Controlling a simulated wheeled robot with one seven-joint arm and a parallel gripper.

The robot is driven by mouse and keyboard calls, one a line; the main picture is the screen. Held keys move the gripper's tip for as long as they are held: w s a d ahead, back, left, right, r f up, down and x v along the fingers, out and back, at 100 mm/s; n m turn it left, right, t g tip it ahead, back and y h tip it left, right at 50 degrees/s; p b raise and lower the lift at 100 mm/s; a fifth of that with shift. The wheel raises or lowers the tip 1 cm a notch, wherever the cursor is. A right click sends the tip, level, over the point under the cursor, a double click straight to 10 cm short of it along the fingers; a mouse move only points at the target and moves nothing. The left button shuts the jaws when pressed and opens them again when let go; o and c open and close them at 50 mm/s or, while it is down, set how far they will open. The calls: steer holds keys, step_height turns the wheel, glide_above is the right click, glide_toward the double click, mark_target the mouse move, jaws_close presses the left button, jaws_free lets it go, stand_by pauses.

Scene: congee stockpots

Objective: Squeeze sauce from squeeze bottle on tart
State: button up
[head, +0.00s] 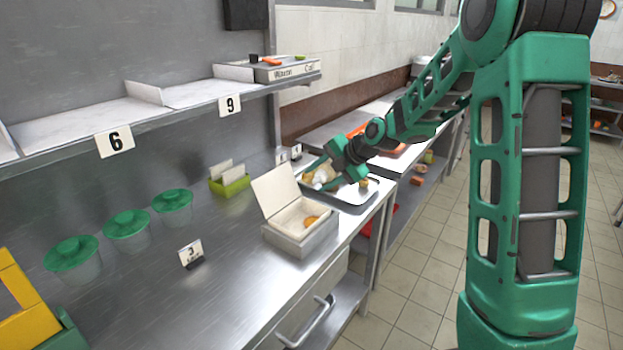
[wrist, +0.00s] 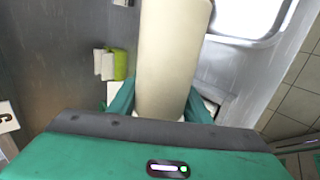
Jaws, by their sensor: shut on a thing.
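My gripper (head: 338,176) is shut on a cream-coloured squeeze bottle (wrist: 172,55), which fills the middle of the wrist view between the two green fingers. In the head view the bottle is small and partly hidden by my gripper, above the metal tray (head: 352,208) at the far end of the counter. A small golden-brown round item (head: 311,221), perhaps the tart, lies in an open pale box (head: 287,240) nearer on the counter. Another small brownish item (head: 364,184) is on the tray; I cannot tell what it is. No sauce is visible.
Several clear tubs with green lids (head: 127,224) stand along the left of the counter (head: 225,290). A lime-green holder (head: 230,185) stands near the wall and a number sign (head: 190,253) in front. A shelf (head: 180,105) overhangs the back. The counter's front centre is clear.

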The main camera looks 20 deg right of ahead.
steer(key=n+t+h, duration=0.1)
steer(key=t+h, duration=0.1)
steer(key=n+t+h, duration=0.2)
steer(key=a+r+n+t+h, duration=0.1)
steer(key=n+t+h, duration=0.1)
steer(key=shift+s+a, duration=0.1)
steer(key=shift+s, duration=0.25)
steer(key=shift+s+r+n+t+h, duration=0.1)
steer(key=shift+n+t+h, duration=0.2)
steer(key=shift+t, duration=0.2)
steer(key=shift+s, duration=0.2)
stand_by(0.5)
steer(key=c, duration=0.3)
steer(key=shift+c, duration=0.2)
stand_by(0.9)
